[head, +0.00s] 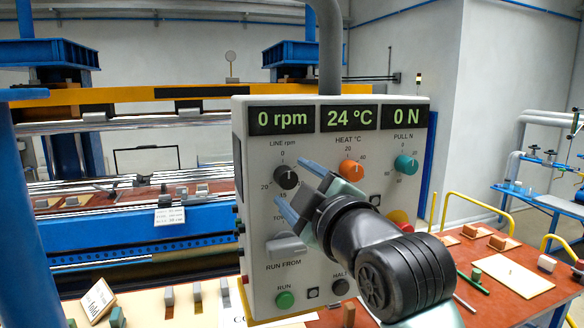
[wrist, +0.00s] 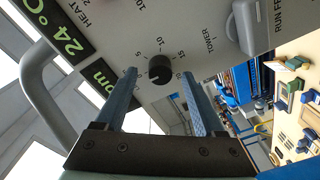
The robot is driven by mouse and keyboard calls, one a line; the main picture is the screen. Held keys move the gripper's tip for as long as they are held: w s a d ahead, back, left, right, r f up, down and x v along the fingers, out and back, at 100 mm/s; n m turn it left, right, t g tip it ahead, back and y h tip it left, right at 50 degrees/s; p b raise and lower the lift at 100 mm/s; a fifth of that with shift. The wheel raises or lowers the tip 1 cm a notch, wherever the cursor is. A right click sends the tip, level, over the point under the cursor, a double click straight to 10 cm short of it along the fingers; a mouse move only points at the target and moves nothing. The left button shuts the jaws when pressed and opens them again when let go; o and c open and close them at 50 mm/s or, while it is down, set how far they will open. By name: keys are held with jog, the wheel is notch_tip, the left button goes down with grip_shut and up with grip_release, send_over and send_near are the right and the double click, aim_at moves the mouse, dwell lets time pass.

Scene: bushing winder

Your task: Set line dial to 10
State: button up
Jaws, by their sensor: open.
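The line dial (head: 286,176) is a small black round knob under the "LINE rpm" label, on the left of the grey control panel. Its scale has 0 at the top and 20 at the left. The display above it (head: 282,120) reads 0 rpm. My gripper (head: 291,182) is open, with its two blue-grey fingers pointing at the panel by the dial. In the wrist view the dial (wrist: 160,69) shows between the fingertips, with a gap on each side. I cannot tell whether the tips reach past its front face. The 10 mark shows above it there.
The orange heat dial (head: 351,168) and teal pull dial (head: 405,164) sit right of the line dial. A grey lever (head: 286,245) is below it, with a green run button (head: 285,299). A red-and-yellow stop knob (head: 401,219) is partly behind my arm.

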jog(key=shift+x, duration=0.95)
grip_shut()
